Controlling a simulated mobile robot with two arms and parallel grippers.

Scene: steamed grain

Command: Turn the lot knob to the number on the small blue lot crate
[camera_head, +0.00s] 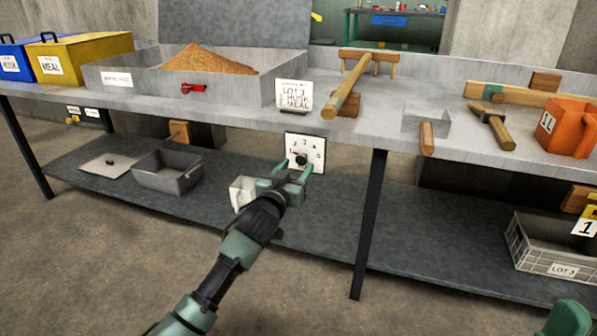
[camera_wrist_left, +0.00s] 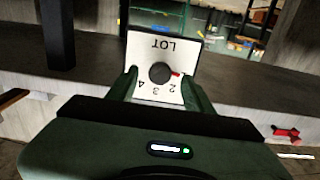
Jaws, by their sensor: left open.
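The lot knob (camera_wrist_left: 160,73) is black with a red pointer, on a white plate marked LOT; the plate also shows in the head view (camera_head: 318,143). The plate appears upside down in the wrist view; 2, 3 and 4 show, and the pointer sits beyond the 2, away from the 3. My left gripper (camera_head: 293,173) is open in front of the plate, its fingers on either side of the knob. I cannot tell whether they touch it. A small grey crate (camera_head: 527,243) labelled LOT 3 stands on the lower shelf at right; it does not look blue.
The bench edge (camera_head: 215,115) runs above the plate. A white jug (camera_head: 241,192) and a grey bin (camera_head: 165,175) stand on the lower shelf, left of the plate. A bench leg (camera_head: 370,215) is to its right.

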